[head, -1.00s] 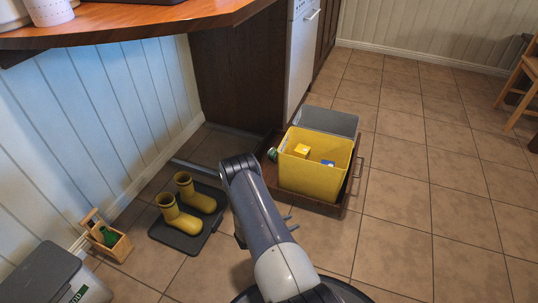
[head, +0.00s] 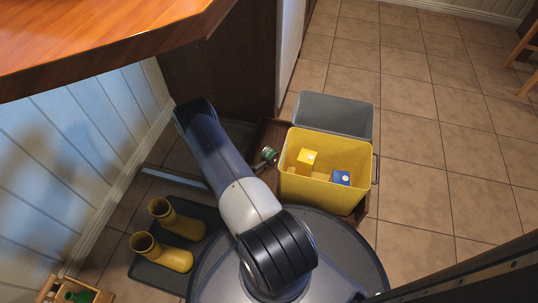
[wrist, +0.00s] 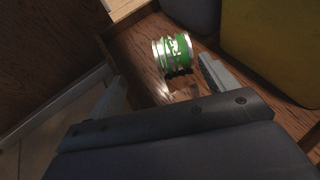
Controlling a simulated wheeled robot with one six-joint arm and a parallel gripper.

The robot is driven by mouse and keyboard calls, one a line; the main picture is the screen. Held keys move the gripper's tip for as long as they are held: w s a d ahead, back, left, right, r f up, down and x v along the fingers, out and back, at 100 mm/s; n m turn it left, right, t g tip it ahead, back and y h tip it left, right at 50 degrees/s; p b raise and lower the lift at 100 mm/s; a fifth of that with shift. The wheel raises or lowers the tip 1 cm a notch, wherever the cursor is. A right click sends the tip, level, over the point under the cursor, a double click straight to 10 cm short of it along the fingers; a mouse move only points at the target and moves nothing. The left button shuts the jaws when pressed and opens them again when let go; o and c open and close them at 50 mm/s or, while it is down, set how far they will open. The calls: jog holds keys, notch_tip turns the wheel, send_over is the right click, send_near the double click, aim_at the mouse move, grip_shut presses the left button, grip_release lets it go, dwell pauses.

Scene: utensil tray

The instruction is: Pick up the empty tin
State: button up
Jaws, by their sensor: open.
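The tin (head: 269,155) is green with silver ends and lies in the brown wooden pull-out tray (head: 274,130), left of the yellow bin. In the wrist view the tin (wrist: 173,52) appears to lie on its side on the tray's wooden floor (wrist: 143,47). My gripper (wrist: 164,84) is open and empty, with one finger to the left and one to the right in the wrist view. The tin is beyond the fingertips, between their lines and closer to the right finger.
The yellow bin (head: 318,188), holding yellow and blue boxes, and a grey bin (head: 335,114) stand in the tray beside the tin. Yellow boots (head: 165,253) stand on a dark mat. A wooden counter (head: 100,45) overhangs at upper left.

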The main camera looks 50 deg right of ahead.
aim_at(263, 151)
jog(key=shift+o, duration=0.8)
jog(key=shift+w+d+f, duration=0.15)
jog(key=shift+w+d, duration=0.15)
jog(key=shift+d, duration=0.2)
jog(key=shift+o, duration=0.6)
jog(key=shift+w+d+f, duration=0.1)
jog(key=shift+d+f, duration=0.05)
jog(key=shift+d, duration=0.15)
jog(key=shift+o, duration=0.6)
jog(key=b+x, duration=0.3)
jog(key=x, duration=0.1)
jog(key=shift+d, duration=0.3)
jog(key=shift+c, duration=0.3)
jog(key=c, duration=1.6)
